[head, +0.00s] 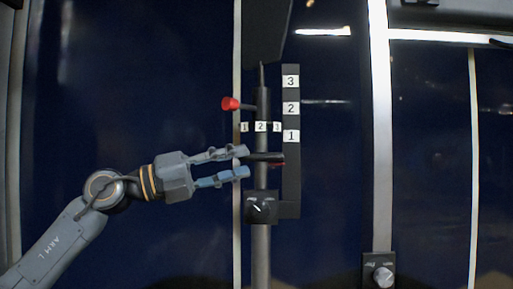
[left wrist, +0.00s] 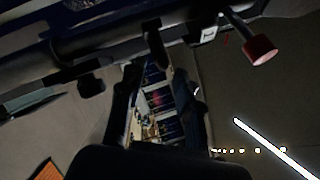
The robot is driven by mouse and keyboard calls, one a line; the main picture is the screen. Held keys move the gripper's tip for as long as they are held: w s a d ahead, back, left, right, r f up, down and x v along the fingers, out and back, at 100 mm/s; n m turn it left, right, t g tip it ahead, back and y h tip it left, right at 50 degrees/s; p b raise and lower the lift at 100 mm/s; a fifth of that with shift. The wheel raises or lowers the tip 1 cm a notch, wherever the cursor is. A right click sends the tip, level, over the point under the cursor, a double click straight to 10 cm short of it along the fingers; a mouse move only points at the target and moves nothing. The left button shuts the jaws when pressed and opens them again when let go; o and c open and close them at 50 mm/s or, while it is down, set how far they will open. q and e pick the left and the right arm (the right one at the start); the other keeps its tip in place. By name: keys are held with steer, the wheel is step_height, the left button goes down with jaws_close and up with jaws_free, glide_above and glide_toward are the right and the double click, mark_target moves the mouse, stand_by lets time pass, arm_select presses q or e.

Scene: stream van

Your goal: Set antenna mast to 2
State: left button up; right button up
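The antenna mast (head: 262,185) is a vertical grey pole in the middle of the head view. A black upright scale (head: 291,180) beside it carries labels 3, 2 and 1 from top to bottom. A black horizontal handle (head: 264,157) crosses the mast below label 1, with a small red mark (head: 277,164) under it. A red knob (head: 230,103) sticks out left, higher up; it also shows in the left wrist view (left wrist: 260,50). My left gripper (head: 243,162) is open at the handle's left end, its fingers apart. My right gripper is not in view.
Small labels 1, 2, 3 (head: 261,127) run across the mast under the red knob. A black box with a dial (head: 261,207) sits on the mast below my gripper. Another knob (head: 382,275) is at lower right. Dark blue panels stand behind.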

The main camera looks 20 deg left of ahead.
mark_target(249, 158)
arm_select(q)
steer(key=p+x, duration=0.1)
steer(key=x, duration=0.3)
steer(key=shift+s+r, duration=0.1)
steer(key=shift+w+d, duration=0.25)
steer(key=shift+d, duration=0.05)
jaws_close()
